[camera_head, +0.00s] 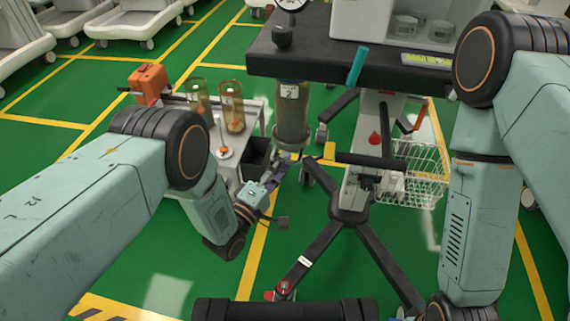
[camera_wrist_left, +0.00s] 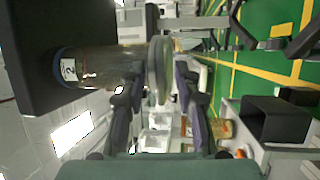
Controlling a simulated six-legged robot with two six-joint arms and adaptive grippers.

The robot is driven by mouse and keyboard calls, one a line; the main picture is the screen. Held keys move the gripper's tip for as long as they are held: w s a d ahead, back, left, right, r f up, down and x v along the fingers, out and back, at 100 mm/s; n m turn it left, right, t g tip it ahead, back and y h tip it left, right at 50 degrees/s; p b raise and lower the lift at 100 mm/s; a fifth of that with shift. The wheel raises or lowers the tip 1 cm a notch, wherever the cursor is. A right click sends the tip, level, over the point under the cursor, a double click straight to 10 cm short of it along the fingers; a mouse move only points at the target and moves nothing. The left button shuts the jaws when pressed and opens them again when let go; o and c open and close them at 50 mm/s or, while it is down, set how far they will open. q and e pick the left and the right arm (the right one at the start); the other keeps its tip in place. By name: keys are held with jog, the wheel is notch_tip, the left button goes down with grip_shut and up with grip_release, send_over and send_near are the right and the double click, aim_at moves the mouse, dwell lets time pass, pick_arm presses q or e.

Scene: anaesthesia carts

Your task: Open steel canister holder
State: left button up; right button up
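A clear canister (camera_head: 291,112) with a white label hangs upright under the dark cart top, its lower end in a grey steel holder (camera_head: 290,142). In the left wrist view the canister (camera_wrist_left: 95,68) lies sideways, with the round holder end (camera_wrist_left: 160,70) at its right. My left gripper (camera_head: 279,168) is just below the holder. In the wrist view its two dark fingers stand apart, either side of the round end; contact with it is unclear. My right arm comes down at the right, but its gripper is out of the picture.
A small side cart (camera_head: 252,108) carries two amber cylinders (camera_head: 231,106) and a black bin (camera_head: 256,158) left of the canister. A wire basket (camera_head: 412,175) and the cart's black star base (camera_head: 349,207) are to the right.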

pick_arm(q)
jog(key=shift+x, duration=0.85)
jog(key=shift+c, duration=0.3)
grip_shut()
